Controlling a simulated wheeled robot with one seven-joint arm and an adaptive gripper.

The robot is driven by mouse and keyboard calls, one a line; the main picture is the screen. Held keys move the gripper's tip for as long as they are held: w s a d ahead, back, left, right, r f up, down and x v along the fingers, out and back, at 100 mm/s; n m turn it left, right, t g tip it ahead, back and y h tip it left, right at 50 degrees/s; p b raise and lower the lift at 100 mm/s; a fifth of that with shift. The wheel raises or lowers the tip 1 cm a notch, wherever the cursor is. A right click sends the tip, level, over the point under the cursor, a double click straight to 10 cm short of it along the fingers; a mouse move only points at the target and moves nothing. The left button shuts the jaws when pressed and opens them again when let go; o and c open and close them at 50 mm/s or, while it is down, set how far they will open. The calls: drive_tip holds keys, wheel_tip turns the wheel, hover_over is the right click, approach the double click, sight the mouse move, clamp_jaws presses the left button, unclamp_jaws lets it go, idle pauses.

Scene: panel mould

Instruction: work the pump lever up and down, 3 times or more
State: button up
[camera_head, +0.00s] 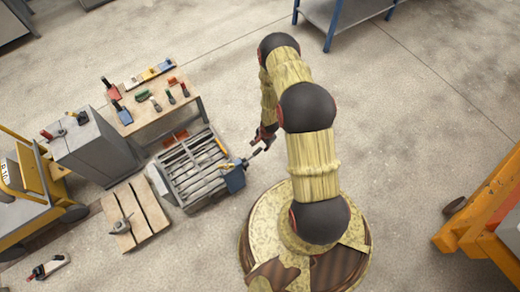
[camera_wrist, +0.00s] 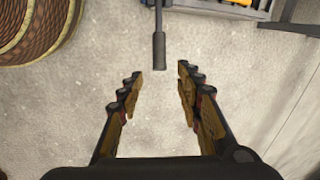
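The pump lever (camera_head: 253,155) is a thin grey rod that sticks out up and right from a blue pump body (camera_head: 235,179). In the wrist view the lever (camera_wrist: 159,45) comes down from the top edge and ends in a thicker dark grip. My gripper (camera_head: 265,136) is beside the lever's free end in the head view. In the wrist view my gripper (camera_wrist: 160,75) is open and empty, with its fingers on either side of the line of the lever. The grip's end lies just ahead of the gap, touching neither finger. The pump body is not clearly visible in the wrist view.
A grey slatted mould (camera_head: 195,168) stands left of the pump. Behind it is a wooden-topped bench (camera_head: 150,100) with tools, and a grey cabinet (camera_head: 92,148). A pallet (camera_head: 135,212) lies left. An orange frame (camera_head: 475,215) stands far right. Floor above and right is mostly clear.

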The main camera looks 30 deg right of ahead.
sight(261, 148)
drive_tip(key=shift+w+a+f+b, duration=0.15)
drive_tip(key=shift+f+b, duration=0.25)
drive_tip(key=shift+f, duration=0.9)
drive_tip(key=shift+w+d+f+b, duration=0.1)
drive_tip(key=shift+w+f+b, duration=0.25)
drive_tip(key=shift+f, duration=0.9)
drive_tip(key=shift+w+a+f+b, duration=0.1)
drive_tip(key=shift+f+b, duration=0.4)
drive_tip(key=shift+f, duration=0.8)
drive_tip(key=shift+c, duration=1.4)
clamp_jaws()
